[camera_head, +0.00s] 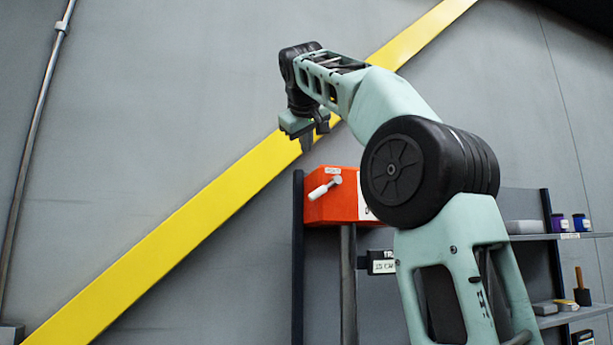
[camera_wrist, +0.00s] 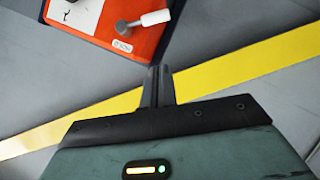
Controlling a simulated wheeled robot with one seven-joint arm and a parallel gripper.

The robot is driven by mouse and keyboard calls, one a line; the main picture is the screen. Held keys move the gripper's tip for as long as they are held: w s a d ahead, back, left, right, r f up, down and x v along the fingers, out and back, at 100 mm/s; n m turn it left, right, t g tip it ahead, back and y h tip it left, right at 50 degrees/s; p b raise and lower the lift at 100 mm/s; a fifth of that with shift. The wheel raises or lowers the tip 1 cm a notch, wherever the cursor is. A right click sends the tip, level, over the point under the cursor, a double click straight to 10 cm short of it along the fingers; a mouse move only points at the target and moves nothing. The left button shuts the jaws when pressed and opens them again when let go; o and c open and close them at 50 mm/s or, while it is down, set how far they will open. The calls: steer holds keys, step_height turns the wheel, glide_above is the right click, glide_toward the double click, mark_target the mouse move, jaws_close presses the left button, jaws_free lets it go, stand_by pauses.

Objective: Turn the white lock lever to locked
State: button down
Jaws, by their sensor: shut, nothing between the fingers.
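The white lock lever (camera_head: 321,190) sits on the front of an orange-red actuator box (camera_head: 345,207), in the head view. It slants from a pivot at upper right down to the lower left. In the wrist view the lever (camera_wrist: 155,18) shows beside its grey round pivot, near a small label on the orange box (camera_wrist: 100,32). My gripper (camera_head: 307,148) is above the box, apart from the lever. In the wrist view the fingers of my gripper (camera_wrist: 158,72) are together and empty, pointing toward the box. The box's right part is hidden behind my arm in the head view.
A dark upright post (camera_head: 298,260) stands left of the box. A grey pipe (camera_head: 348,285) runs down below it. Shelves (camera_head: 570,236) with small jars and tools are at right. A yellow stripe (camera_head: 200,220) crosses the wall. The space left of the box looks free.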

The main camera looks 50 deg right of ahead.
mark_target(325, 188)
steer(key=s+f+p+x, duration=0.1)
steer(key=f+p+x, duration=0.1)
steer(key=x, duration=1)
steer(key=shift+s+d+f+p, duration=0.15)
steer(key=shift+s+d+p, duration=0.1)
steer(key=shift+s+p, duration=0.1)
steer(key=shift+f, duration=0.15)
